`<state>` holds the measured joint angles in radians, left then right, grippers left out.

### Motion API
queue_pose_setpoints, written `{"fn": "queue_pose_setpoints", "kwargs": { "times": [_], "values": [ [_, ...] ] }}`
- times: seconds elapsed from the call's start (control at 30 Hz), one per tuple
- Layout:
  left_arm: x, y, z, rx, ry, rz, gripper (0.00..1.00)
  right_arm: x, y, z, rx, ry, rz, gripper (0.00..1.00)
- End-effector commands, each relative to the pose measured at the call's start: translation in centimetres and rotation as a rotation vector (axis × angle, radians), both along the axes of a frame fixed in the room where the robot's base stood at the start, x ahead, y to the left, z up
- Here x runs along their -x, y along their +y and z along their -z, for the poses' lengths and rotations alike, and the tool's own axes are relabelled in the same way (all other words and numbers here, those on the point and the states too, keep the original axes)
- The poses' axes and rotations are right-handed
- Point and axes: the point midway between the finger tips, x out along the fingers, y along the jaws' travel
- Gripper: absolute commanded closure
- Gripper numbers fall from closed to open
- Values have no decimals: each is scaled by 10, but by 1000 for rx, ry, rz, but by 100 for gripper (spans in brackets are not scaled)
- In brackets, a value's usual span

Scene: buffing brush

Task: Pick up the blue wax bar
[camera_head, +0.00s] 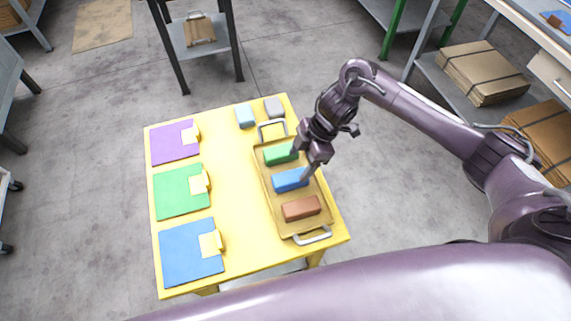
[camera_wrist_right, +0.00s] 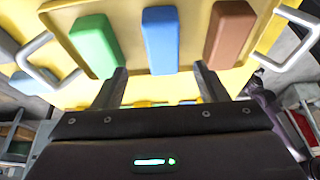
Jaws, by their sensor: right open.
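The blue wax bar (camera_head: 290,180) lies in a yellow tray (camera_head: 267,200) on the right side of the yellow table, between a green bar (camera_head: 280,154) and a brown bar (camera_head: 301,208). My right gripper (camera_head: 301,165) is open and empty, with its fingers over the tray near the blue and green bars. In the right wrist view the blue bar (camera_wrist_right: 160,40) shows ahead of the gap between the open fingers (camera_wrist_right: 161,72). The fingers appear apart from the bar. My left gripper is not in view.
Purple (camera_head: 172,144), green (camera_head: 178,192) and blue (camera_head: 188,255) mats with yellow blocks line the table's left side. A light blue block (camera_head: 244,117) and a grey block (camera_head: 274,107) stand at the back. The tray has metal handles (camera_head: 313,236). The table's middle is clear.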

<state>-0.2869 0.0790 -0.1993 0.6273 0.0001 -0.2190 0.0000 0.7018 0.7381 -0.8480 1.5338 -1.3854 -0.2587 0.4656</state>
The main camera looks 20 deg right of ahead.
Motion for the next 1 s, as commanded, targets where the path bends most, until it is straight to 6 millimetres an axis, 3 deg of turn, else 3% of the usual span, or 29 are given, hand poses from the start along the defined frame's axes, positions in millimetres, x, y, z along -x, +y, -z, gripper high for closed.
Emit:
{"fn": "queue_pose_setpoints", "kwargs": {
  "times": [0.4, 0.6, 0.8, 1.0],
  "values": [
    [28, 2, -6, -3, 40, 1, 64, 4, 19, 45, -2, 6, 1, 34],
    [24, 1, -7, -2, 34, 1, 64, 3, 27, 69, 0, 2, 1, 34],
    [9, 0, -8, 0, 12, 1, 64, 3, 28, 72, 0, 0, 0, 34],
    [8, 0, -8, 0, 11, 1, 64, 3, 28, 72, 0, 0, 1, 34]
  ]
}}
